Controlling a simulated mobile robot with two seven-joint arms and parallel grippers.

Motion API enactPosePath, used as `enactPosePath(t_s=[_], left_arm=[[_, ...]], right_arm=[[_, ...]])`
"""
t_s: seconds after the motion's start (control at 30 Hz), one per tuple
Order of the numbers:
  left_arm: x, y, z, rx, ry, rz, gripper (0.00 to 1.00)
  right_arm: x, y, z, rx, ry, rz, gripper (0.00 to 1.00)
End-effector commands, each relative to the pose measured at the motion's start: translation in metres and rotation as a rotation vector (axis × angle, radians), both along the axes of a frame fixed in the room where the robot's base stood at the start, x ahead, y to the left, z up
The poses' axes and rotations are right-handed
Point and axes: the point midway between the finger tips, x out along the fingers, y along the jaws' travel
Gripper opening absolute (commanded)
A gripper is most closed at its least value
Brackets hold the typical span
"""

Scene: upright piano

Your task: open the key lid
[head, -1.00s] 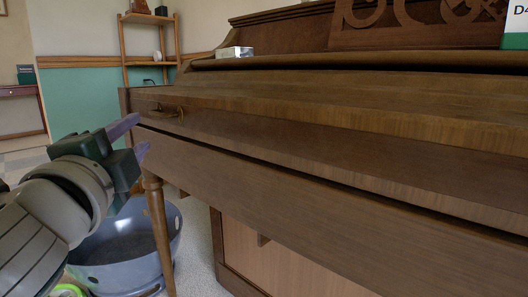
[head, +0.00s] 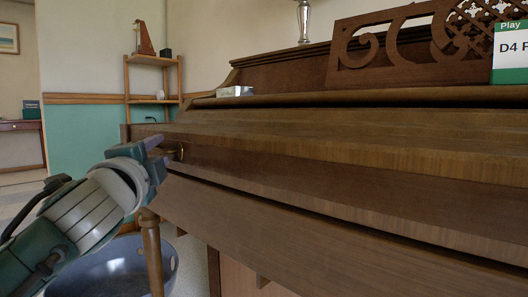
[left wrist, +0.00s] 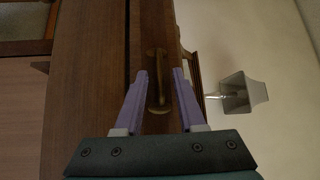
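The key lid (head: 310,168) of the brown upright piano is down, with its long wooden front closed over the keys. A small brass-coloured handle (head: 177,152) sits at the lid's left end; it also shows in the left wrist view (left wrist: 156,82). My left gripper (head: 163,151) is at this handle. In the left wrist view its purple fingers (left wrist: 159,76) are apart, one on each side of the handle, with gaps visible. I cannot tell how deep the handle lies between them. My right gripper is in neither view.
A small box (head: 235,91) and a silver lamp base (head: 303,22) stand on the piano. A carved music rest (head: 400,50) and a sign card (head: 510,53) are at the right. A grey tub (head: 115,270) is below my left arm, near a piano leg (head: 151,250).

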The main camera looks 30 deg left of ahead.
Motion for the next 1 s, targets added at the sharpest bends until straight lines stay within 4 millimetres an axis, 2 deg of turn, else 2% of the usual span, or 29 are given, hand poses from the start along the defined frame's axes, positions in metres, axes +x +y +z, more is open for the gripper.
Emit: enactPosePath(t_s=[0.03, 0.3, 0.4, 1.0], left_arm=[[-0.0001, 0.0, 0.0001, 0.0, 0.0, 0.0, 0.39], [-0.0003, -0.0003, 0.0001, 0.0, 0.0, 0.0, 0.08], [-0.0003, -0.0003, 0.0, 0.0, 0.0, 0.0, 0.0], [-0.0003, -0.0004, -0.0004, 0.0, 0.001, 0.0, 0.0]], right_arm=[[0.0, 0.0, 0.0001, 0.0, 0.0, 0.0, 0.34], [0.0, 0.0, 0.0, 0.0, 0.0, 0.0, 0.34], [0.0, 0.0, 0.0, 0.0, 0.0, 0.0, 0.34], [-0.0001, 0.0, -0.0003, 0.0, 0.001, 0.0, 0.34]])
